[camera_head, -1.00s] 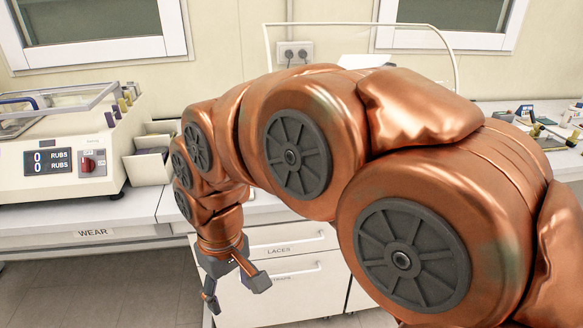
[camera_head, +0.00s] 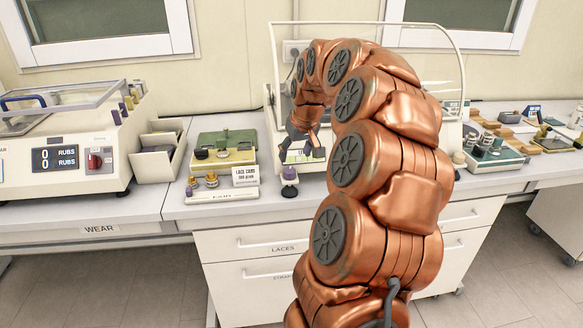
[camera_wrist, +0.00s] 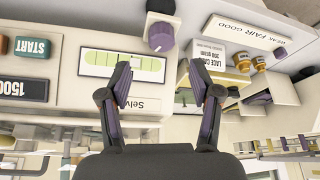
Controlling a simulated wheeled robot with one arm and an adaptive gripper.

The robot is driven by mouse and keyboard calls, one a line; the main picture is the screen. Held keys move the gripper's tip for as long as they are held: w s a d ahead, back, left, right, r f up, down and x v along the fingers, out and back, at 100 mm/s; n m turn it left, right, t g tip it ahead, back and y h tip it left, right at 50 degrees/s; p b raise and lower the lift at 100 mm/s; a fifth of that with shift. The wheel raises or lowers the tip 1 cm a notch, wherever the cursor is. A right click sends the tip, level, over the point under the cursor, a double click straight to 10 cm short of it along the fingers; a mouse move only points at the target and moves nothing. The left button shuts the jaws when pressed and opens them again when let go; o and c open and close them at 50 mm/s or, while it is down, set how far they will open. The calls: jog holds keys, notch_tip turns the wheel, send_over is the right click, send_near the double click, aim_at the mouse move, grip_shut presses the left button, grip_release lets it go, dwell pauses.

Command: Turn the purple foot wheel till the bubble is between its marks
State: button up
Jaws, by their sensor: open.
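The purple foot wheel (camera_wrist: 161,36) shows at the top middle of the wrist view, above a dark foot. In the head view the purple wheel (camera_head: 290,173) stands at the counter's front, just below my gripper. The level window (camera_wrist: 123,66) is a pale green strip with dark marks, left of the wheel in the wrist view. I cannot make out the bubble clearly. My gripper (camera_wrist: 160,78) is open and empty, its fingers apart. The wheel lies beyond the fingertips, roughly in line with the gap. In the head view my gripper (camera_head: 301,153) hides part of the level's machine.
The machine has a clear curved guard (camera_head: 440,50) and a START button (camera_wrist: 32,47). To its left are a lace card (camera_head: 245,176), brass weights (camera_head: 211,180) and a green-topped tester (camera_head: 224,140). A wear tester (camera_head: 75,150) stands farther left. Shoe tools (camera_head: 490,145) lie at right.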

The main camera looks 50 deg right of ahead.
aim_at(290, 170)
jog(key=p+x, duration=0.1)
jog(key=x, duration=0.6)
jog(key=shift+w+f+p, duration=0.1)
jog(key=shift+f+p, duration=0.1)
jog(key=shift+p, duration=0.2)
jog(key=shift+c, duration=0.2)
